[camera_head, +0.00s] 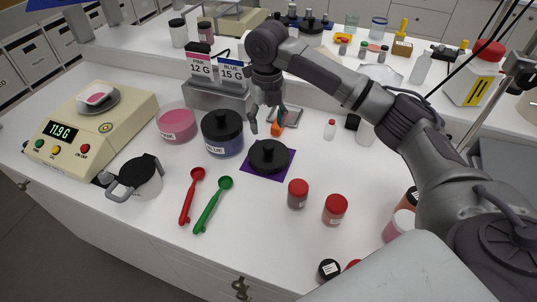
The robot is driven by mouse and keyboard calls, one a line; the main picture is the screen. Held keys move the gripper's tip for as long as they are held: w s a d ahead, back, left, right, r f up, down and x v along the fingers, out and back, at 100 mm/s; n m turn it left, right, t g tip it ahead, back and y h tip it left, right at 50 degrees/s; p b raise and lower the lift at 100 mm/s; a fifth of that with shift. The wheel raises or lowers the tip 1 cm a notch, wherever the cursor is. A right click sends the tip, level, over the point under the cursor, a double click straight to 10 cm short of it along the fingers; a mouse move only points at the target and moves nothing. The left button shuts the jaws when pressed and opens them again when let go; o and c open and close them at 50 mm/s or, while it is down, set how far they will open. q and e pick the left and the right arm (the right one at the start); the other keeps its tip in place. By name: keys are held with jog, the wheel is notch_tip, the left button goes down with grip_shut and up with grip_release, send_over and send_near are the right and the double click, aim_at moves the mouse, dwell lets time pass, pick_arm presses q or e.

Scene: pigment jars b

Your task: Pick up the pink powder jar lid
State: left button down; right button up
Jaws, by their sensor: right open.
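A black lid with a raised knob (268,155) lies on a purple square mat (249,169) in the middle of the counter. The pink powder jar (177,123) stands to its left with no lid on and pink powder showing. The blue jar (222,134), with a dark top, stands between them. My right gripper (266,124) points down with its fingers apart and empty. In the picture it is just above the lid, not visibly touching it. My left gripper is not in view.
A scale (91,130) reading 11.9 g stands at the left, near a grey container with a black top (137,178). Red (191,197) and green (213,204) scoops lie in front of the jars. Red-capped jars (298,194) stand right of the mat. A sign stand (218,93) is behind.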

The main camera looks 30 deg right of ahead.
aim_at(269, 146)
jog(key=f, duration=0.3)
jog(key=shift+s+f, duration=0.2)
jog(key=shift+f, duration=0.15)
jog(key=shift+w+f+p, duration=0.1)
jog(key=shift+f+p, duration=0.35)
jog(key=shift+f, duration=0.1)
notch_tip(269, 146, down, 4)
jog(key=shift+d+r+p, duration=0.1)
jog(key=shift+r+p, duration=0.15)
jog(key=shift+p, duration=0.4)
jog(key=shift+f, duration=0.6)
grip_shut()
jog(key=shift+r, duration=0.1)
